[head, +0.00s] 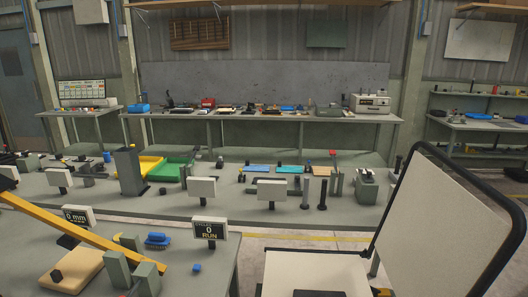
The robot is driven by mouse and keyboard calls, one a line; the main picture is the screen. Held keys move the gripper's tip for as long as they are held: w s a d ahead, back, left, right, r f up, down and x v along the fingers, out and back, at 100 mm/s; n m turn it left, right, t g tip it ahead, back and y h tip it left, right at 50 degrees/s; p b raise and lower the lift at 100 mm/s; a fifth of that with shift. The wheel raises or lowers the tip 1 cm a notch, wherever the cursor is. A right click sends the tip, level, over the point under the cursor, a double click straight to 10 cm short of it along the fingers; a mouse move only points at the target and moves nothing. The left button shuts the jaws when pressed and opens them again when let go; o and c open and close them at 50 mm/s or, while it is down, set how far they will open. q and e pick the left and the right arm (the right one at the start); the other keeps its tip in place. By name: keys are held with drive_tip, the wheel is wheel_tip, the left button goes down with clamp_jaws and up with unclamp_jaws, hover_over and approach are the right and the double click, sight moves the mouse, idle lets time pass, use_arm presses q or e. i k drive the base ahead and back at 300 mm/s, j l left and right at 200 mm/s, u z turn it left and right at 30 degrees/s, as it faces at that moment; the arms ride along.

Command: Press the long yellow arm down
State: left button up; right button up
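The long yellow arm (75,232) is in the head view at lower left. It slopes from the left edge, where it is higher, down to the right. Its lower right end is beside grey-green upright blocks (145,277) on the near bench; I cannot tell whether it touches them. Its upper left part is cut off by the picture's edge. A small display (77,215) behind it reads "0 mm", and another (209,230) reads "0 RUN". Neither of my grippers is recognisable in view.
A wooden board (72,270) with a dark block, a blue brush-like item (157,240) and a small blue block (197,268) lie near the arm. The folding lounger (440,225), pale with a black frame, stands at right with its back raised. Cluttered benches stand behind.

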sight(74, 235)
drive_tip(key=u, duration=1.55)
drive_tip(key=i+j+z, duration=0.1)
drive_tip(key=z, duration=0.6)
drive_tip(key=j+z, duration=0.55)
drive_tip(key=j, duration=0.3)
drive_tip(key=j+z, duration=0.3)
drive_tip(key=j, duration=1.4)
